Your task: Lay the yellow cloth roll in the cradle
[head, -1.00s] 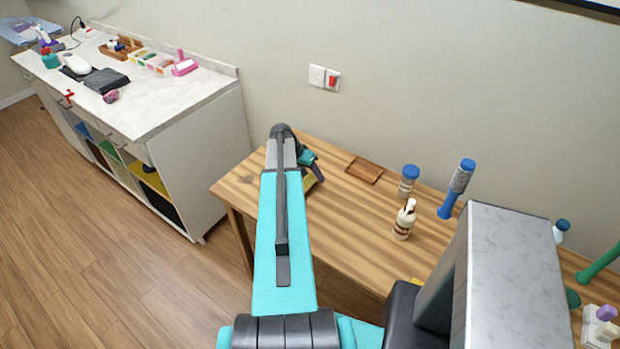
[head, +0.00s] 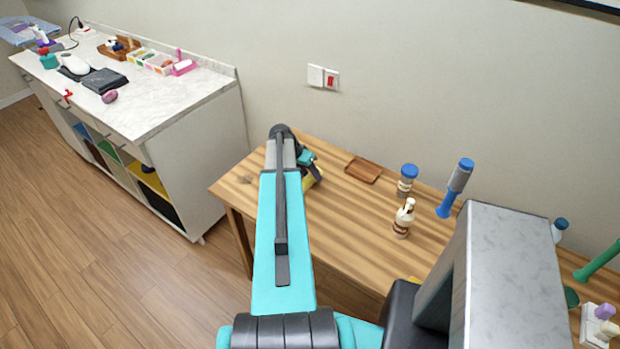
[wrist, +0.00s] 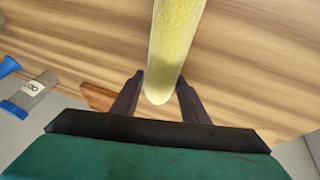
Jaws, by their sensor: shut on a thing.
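The yellow cloth roll (wrist: 172,45) runs from the top of the wrist view down between my two dark fingers. My gripper (wrist: 160,80) is shut on it near its rounded near end. In the head view my arm covers much of the gripper, and a bit of yellow (head: 313,178) shows beside it over the left part of the wooden table. I cannot tell whether the roll touches the table. I cannot make out a cradle for certain in either view.
A shallow brown wooden tray (head: 363,170) lies at the table's back edge. The table's middle (head: 350,215) is clear. A cluttered white counter (head: 150,110) stands at left.

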